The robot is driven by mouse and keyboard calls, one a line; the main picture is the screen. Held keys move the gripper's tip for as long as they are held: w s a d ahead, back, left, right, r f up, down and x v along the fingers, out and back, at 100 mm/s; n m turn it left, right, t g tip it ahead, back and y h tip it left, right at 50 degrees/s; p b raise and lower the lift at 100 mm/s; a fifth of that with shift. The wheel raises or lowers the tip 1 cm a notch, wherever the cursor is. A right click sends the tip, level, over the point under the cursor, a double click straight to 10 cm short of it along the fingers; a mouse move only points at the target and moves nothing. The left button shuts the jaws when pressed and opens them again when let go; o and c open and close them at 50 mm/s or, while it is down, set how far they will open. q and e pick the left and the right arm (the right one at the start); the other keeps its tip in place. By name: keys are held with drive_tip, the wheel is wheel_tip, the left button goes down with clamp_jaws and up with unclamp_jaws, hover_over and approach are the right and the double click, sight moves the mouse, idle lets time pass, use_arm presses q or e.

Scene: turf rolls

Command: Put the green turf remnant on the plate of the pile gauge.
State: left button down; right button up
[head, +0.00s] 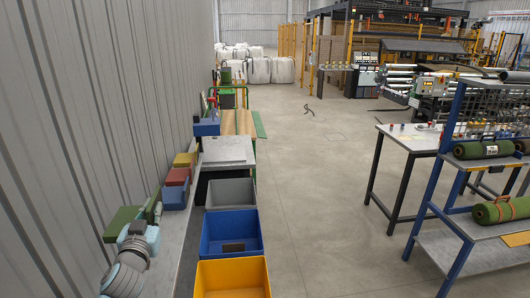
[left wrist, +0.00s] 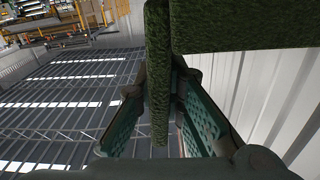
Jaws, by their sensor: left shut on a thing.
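The green turf remnant (head: 122,222) is by the ribbed wall at the lower left of the head view. In the left wrist view the green turf (left wrist: 158,75) shows as a narrow upright strip between my fingers and a wider part at the top right. My left gripper (head: 146,222) is shut on it; its teal fingers (left wrist: 155,115) lie on either side of the strip. A small blue device (head: 207,128) with a red part stands at the far end of the wall bench; I cannot tell whether it is the pile gauge. My right gripper is out of view.
Blue (head: 174,197), red (head: 178,176) and yellow (head: 185,160) blocks sit along the narrow wall bench. Grey (head: 231,192), blue (head: 232,246) and yellow (head: 232,278) bins stand beside it. A blue rack (head: 452,130) with green rolls is at the right. The middle floor is mostly clear.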

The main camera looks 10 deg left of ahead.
use_arm(q)
drive_tip(key=s+d+f+m+h+b, duration=0.1)
drive_tip(key=s+d+f+m+h, duration=0.1)
drive_tip(key=d+f+h, duration=0.3)
drive_tip(key=s+d+f+m+h+b, duration=0.1)
drive_tip(key=s+d+f+m+h, duration=0.15)
drive_tip(key=d, duration=0.45)
drive_tip(key=s+d+f+m+h+b, duration=0.1)
drive_tip(key=s+d+f+m+h, duration=0.15)
drive_tip(key=d, duration=0.45)
drive_tip(key=s+d+r+m+g+h+b, duration=0.1)
drive_tip(key=s+d+r+m+g+h, duration=0.1)
drive_tip(key=d, duration=0.6)
drive_tip(key=s+d+r+m+g+h+b, duration=0.1)
drive_tip(key=s+d+m+g+h, duration=0.3)
drive_tip(key=s+d+h, duration=0.4)
drive_tip(key=shift+s+r+m+g+h, duration=0.35)
drive_tip(key=shift+s+m, duration=0.55)
drive_tip(key=shift+s, duration=0.3)
